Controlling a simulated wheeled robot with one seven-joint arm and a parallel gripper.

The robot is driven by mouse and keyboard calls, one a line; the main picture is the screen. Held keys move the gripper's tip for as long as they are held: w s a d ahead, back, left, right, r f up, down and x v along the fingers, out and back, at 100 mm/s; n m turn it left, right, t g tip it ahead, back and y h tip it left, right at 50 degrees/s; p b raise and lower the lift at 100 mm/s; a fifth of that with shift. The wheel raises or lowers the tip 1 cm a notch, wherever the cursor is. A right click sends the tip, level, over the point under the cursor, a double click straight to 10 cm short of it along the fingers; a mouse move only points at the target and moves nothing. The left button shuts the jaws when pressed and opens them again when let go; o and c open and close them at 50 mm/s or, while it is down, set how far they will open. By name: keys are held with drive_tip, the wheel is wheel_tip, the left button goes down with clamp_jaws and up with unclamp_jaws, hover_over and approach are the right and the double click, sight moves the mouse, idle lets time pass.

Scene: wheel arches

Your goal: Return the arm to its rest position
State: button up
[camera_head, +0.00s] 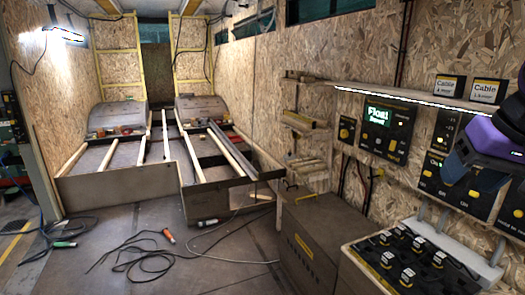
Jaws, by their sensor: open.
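A purple and black part of my arm (484,140) juts in at the right edge, in front of the wall panels. Its lower end hangs above the pale block and the tray on the bench. The rest of the arm is cut off by the frame.
A brown box (312,245) stands beside a tray of several black devices (405,262) at the lower right. A shelf (420,98) and control panels (388,128) line the right wall. Cables (135,255) lie on the floor before a wooden frame (120,185).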

drive_tip(key=s+a+f+n+h, duration=0.1)
drive_tip(key=s+a+n, duration=0.1)
drive_tip(key=s, duration=0.6)
drive_tip(key=shift+a+f, duration=0.25)
drive_tip(key=shift+a, duration=0.2)
